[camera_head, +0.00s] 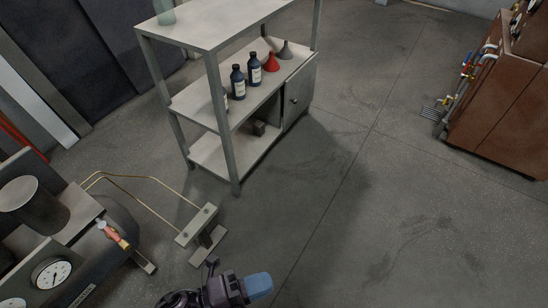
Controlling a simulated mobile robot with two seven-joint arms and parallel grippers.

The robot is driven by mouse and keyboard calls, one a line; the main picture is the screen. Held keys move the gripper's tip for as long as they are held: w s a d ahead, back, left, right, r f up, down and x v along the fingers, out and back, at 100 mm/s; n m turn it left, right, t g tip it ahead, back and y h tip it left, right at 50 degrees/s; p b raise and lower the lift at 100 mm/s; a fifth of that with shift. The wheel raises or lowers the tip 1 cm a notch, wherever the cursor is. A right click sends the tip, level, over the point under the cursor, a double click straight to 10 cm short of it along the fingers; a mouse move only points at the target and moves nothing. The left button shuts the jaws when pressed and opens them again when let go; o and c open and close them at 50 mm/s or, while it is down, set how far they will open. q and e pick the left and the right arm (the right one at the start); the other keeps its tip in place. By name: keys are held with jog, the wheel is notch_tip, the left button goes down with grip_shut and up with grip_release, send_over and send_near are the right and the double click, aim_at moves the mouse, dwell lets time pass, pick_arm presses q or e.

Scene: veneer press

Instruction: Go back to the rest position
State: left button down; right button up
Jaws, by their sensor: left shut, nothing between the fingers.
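My left gripper (258,286) shows at the bottom edge, a little left of the middle. Its dark body comes in from the lower left, and its blue fingertips point right. It is shut and empty, over bare floor and apart from the objects around it. My right gripper is not in view.
A grey machine with a gauge (51,273) and an orange-handled valve (115,236) stands at lower left. Thin pipes run to a small stand (199,224) near my gripper. A shelf (232,187) holds bottles and funnels. A brown cabinet (498,125) stands right. The floor (400,220) between is clear.

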pick_arm(q)
jog(key=s+a+f+n+t+y, duration=0.1)
jog(key=s+a+n+y, duration=0.35)
jog(key=a+n, duration=0.4)
jog(key=s+a+f+n+t+y, duration=0.1)
jog(key=s+a+n+y, duration=0.2)
jog(key=a+n+y, duration=0.55)
jog(key=s+a+f+n+t+y, duration=0.1)
jog(key=s+a+n+y, duration=0.3)
jog(key=a, duration=0.8)
jog(key=shift+d+n, duration=2.5)
jog(key=shift+n, duration=0.2)
notch_tip(320, 180, up, 10)
jog(key=n+t+p, duration=0.1)
jog(key=p, duration=1.3)
jog(key=shift+a+r+n+t, duration=0.2)
jog(key=shift+a+n+t, duration=0.15)
jog(key=shift+n+t, duration=0.05)
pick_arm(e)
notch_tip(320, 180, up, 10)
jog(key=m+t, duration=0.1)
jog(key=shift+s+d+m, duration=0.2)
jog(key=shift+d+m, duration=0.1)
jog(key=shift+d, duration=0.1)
pick_arm(q)
jog(key=shift+w, duration=0.1)
